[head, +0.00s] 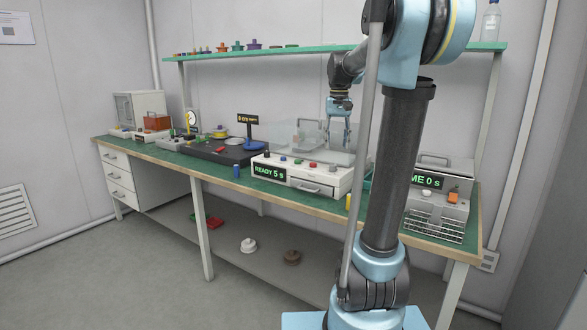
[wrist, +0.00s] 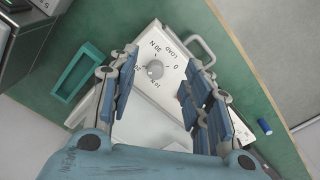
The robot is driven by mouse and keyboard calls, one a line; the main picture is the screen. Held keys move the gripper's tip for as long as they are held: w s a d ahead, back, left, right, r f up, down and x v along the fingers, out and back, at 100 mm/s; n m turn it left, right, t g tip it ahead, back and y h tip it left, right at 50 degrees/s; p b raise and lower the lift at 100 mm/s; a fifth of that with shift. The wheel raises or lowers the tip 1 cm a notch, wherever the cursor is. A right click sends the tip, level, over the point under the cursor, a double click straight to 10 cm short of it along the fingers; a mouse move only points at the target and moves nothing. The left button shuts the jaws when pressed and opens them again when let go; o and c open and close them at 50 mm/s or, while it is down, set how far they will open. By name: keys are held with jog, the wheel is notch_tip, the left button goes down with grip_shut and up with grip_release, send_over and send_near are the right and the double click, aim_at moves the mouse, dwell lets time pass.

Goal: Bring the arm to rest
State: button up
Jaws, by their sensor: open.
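My arm rises at the right of the head view and reaches over the bench (head: 235,180). My gripper (head: 338,143) points down above the white device with the green "READY 5 s" display (head: 269,171). In the wrist view my gripper (wrist: 161,62) has its two blue-padded fingers spread with nothing held between them. Beyond the fingers, a white panel with a round grey knob (wrist: 155,69) and printed marks, including "LOAD", shows below. The gap between fingertips and panel cannot be judged exactly.
A clear-walled box stands behind the white device. A dark board (head: 215,151) lies to its left, a second display unit (head: 432,190) to its right. A green shelf (head: 330,49) with small parts runs above. A teal tray (wrist: 75,80) and blue cylinder (wrist: 264,126) are beside the panel.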

jog(key=s+f+t, duration=0.1)
jog(key=s+f, duration=1.1)
jog(key=s, duration=0.3)
jog(key=s+f+t, duration=0.1)
jog(key=s+f, duration=1.1)
jog(key=s, duration=0.3)
jog(key=shift+a+f+n, duration=0.15)
jog(key=shift+f+n, duration=0.15)
jog(key=shift+n, duration=0.1)
jog(key=shift+w+f, duration=0.2)
jog(key=shift+w, duration=0.3)
